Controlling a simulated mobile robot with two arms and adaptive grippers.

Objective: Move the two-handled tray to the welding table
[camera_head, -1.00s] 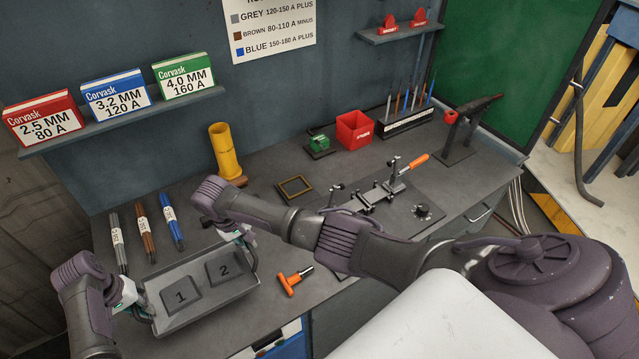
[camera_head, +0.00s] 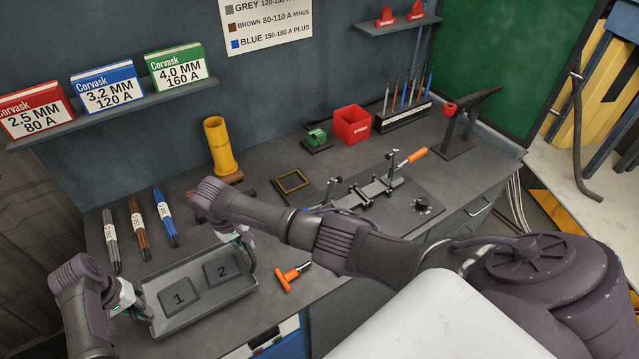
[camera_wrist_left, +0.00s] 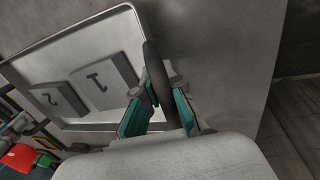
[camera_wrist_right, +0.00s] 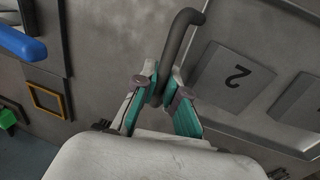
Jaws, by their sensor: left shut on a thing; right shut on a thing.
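The grey two-handled tray (camera_head: 208,311) is at the left front of the grey workbench (camera_head: 345,165). It carries two square blocks, marked 1 (camera_head: 180,298) and 2 (camera_head: 218,273). My left gripper (camera_head: 130,301) is shut on the tray's left handle, a dark bar in the left wrist view (camera_wrist_left: 153,62). My right gripper (camera_head: 238,236) is shut on the right handle, which shows in the right wrist view (camera_wrist_right: 178,40). I cannot tell whether the tray touches the bench or hangs just above it. No separate table labelled for welding shows.
Grey, brown and blue rod bundles (camera_head: 138,230) lie behind the tray. An orange-handled tool (camera_head: 288,278) lies right of it. A yellow cylinder (camera_head: 219,146), small frame (camera_head: 292,182), clamp fixture (camera_head: 370,190) and red box (camera_head: 352,124) stand farther back and right.

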